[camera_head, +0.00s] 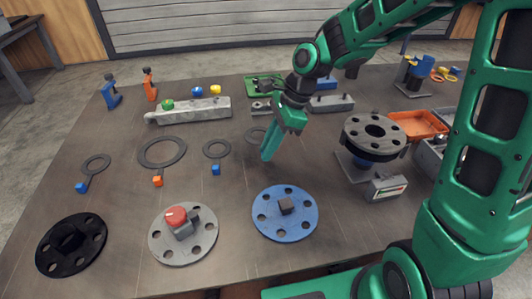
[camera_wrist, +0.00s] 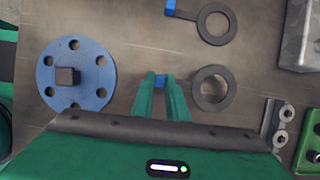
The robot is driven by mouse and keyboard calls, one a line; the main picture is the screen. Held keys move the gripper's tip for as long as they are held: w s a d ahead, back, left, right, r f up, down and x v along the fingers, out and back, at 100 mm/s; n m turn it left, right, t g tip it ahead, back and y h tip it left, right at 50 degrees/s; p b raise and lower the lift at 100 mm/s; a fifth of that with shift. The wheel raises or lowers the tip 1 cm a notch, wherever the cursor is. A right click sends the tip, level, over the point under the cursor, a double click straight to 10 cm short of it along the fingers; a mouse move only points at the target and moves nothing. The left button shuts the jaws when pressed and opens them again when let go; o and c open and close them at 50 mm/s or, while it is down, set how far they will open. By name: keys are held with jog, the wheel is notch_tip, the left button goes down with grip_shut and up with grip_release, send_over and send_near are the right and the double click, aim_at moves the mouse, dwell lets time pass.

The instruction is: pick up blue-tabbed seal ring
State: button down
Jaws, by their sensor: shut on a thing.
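My gripper (camera_wrist: 161,82) is shut on the blue tab (camera_wrist: 160,80) of a dark grey seal ring (camera_wrist: 210,87). The ring extends to the right of the fingers in the wrist view and lies flat at or close to the table. In the head view my gripper (camera_head: 266,157) points down and hides the tab and part of this ring (camera_head: 253,135). A similar blue-tabbed ring (camera_head: 217,148) lies just left of it; it also shows at the top of the wrist view (camera_wrist: 213,40). Another blue-tabbed ring (camera_head: 96,163) lies farther left.
A larger orange-tabbed ring (camera_head: 162,152) lies between the left rings. Blue (camera_head: 272,227), grey (camera_head: 165,246) and black (camera_head: 50,254) flanges lie in front. A flanged pipe (camera_head: 372,137) stands right, near an orange tray (camera_head: 418,124). A grey bar (camera_head: 187,110) lies behind.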

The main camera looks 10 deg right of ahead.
jog(key=s+a+r, duration=0.8)
jog(key=shift+s, duration=0.25)
dwell(0.8)
